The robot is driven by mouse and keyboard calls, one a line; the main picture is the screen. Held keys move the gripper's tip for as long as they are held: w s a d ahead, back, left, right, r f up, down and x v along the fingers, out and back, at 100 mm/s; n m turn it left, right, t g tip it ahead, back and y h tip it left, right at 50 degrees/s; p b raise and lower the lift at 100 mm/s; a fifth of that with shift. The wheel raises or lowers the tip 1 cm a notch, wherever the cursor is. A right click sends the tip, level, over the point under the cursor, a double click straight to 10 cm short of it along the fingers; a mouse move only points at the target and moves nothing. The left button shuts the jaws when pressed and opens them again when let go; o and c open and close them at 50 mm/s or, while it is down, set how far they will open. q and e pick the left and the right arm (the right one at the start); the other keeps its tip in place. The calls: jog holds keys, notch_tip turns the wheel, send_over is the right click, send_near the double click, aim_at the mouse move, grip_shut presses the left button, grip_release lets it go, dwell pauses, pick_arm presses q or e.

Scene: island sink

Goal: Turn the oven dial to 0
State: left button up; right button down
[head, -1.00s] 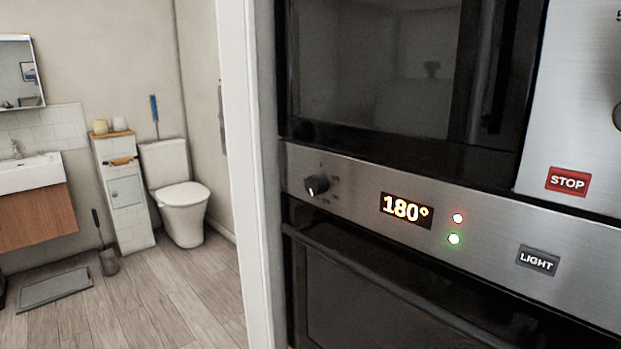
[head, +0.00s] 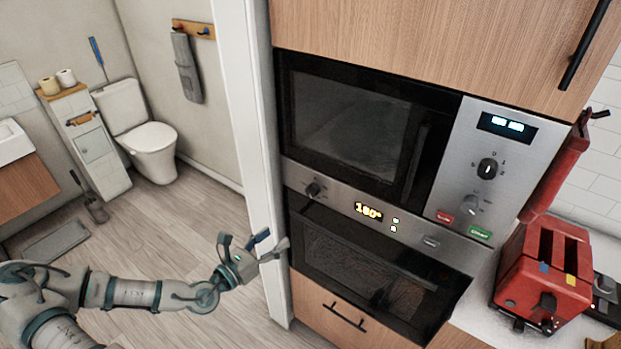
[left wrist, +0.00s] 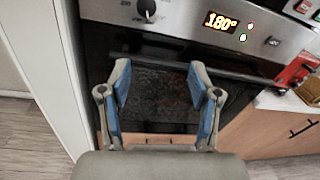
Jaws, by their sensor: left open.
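The oven dial (head: 313,189) is a small dark round knob with a light pointer mark, at the left end of the steel oven panel (head: 337,199). It also shows at the top of the left wrist view (left wrist: 146,8). The oven display (head: 368,211) reads 180°. My left gripper (head: 262,243) is open and empty, in front of the oven's left edge, below and left of the dial and apart from it. In the left wrist view its blue-padded fingers (left wrist: 160,80) are spread before the dark oven door (left wrist: 158,100). My right gripper is not in view.
A microwave (head: 350,118) with its own knobs sits above the oven. A white door frame (head: 247,130) stands close on the left. A red toaster (head: 540,270) stands on the counter at the right. A bathroom lies beyond the frame.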

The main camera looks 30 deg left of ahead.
pick_arm(q)
jog(key=a+r, duration=0.2)
jog(key=p, duration=0.2)
send_near(309, 192)
jog(key=shift+y, duration=0.4)
jog(key=w, duration=0.2)
jog(key=w+d, duration=0.1)
jog(key=w, duration=0.5)
jog(key=shift+w+d, duration=0.2)
jog(key=shift+d, duration=0.05)
jog(key=shift+w+d, duration=0.25)
jog(key=shift+w, duration=0.15)
jog(key=shift+a, duration=0.1)
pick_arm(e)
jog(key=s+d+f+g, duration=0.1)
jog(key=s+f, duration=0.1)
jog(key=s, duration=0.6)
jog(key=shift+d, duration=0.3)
pick_arm(q)
jog(key=shift+a+f, duration=0.1)
jog(key=shift+c, duration=0.2)
jog(key=shift+a, duration=0.15)
jog(key=c, duration=1.1)
